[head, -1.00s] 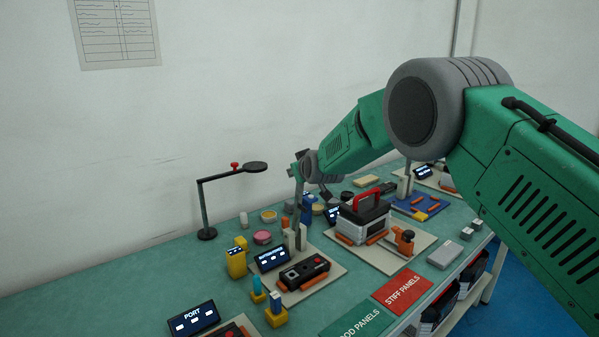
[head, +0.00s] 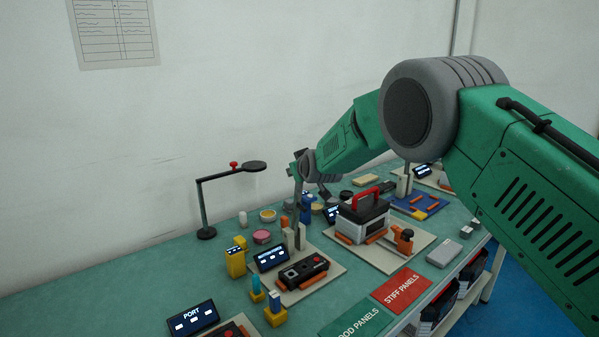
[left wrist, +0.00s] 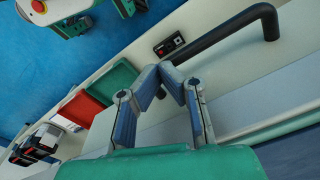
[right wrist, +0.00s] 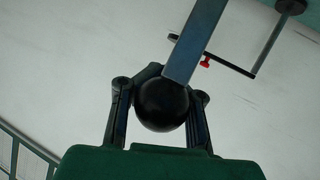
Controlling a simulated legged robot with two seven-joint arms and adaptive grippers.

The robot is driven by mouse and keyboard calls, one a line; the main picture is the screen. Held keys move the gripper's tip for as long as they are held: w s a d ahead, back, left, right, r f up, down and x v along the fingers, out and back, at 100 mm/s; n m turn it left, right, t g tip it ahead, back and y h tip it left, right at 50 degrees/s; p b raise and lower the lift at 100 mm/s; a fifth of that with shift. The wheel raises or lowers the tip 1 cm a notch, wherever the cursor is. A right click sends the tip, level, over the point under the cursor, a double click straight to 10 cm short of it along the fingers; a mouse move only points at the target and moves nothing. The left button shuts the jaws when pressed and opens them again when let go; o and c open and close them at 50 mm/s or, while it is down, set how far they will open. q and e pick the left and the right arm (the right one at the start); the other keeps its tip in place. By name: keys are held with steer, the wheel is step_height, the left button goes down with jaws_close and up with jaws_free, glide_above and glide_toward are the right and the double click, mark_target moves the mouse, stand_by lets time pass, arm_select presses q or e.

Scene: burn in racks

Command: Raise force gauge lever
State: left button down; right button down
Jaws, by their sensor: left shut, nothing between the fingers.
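In the head view the force gauge lever (head: 298,187) is a grey bar standing nearly upright above its base beside the pale posts (head: 295,236). My right gripper (head: 301,162) is at the lever's top end. In the right wrist view the black ball knob (right wrist: 163,108) sits between the fingers of my right gripper (right wrist: 167,78), and the grey lever bar (right wrist: 195,43) runs up from it. The fingers look closed around the knob; their tips are partly hidden behind it. My left gripper (left wrist: 172,74) is shut and empty, and out of the head view.
A black unit with a red handle (head: 366,215) stands right of the lever. A black lamp-like stand (head: 204,205) is at the left. A dark bar handle (left wrist: 225,40) lies beyond my left gripper. Red (head: 402,290) and green (head: 357,318) panel mats lie in front.

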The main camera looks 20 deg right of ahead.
steer(key=shift+a+r, duration=0.15)
steer(key=shift+a, duration=0.4)
steer(key=c, duration=1.5)
jaws_free()
steer(key=shift+a, duration=0.1)
steer(key=o, duration=0.3)
steer(key=shift+s+a+r, duration=0.1)
steer(key=shift+a+r, duration=0.1)
steer(key=shift+o, duration=0.2)
steer(key=v, duration=1.1)
steer(key=shift+s+d+f, duration=0.15)
steer(key=shift+s+d, duration=0.25)
steer(key=shift+d, duration=0.1)
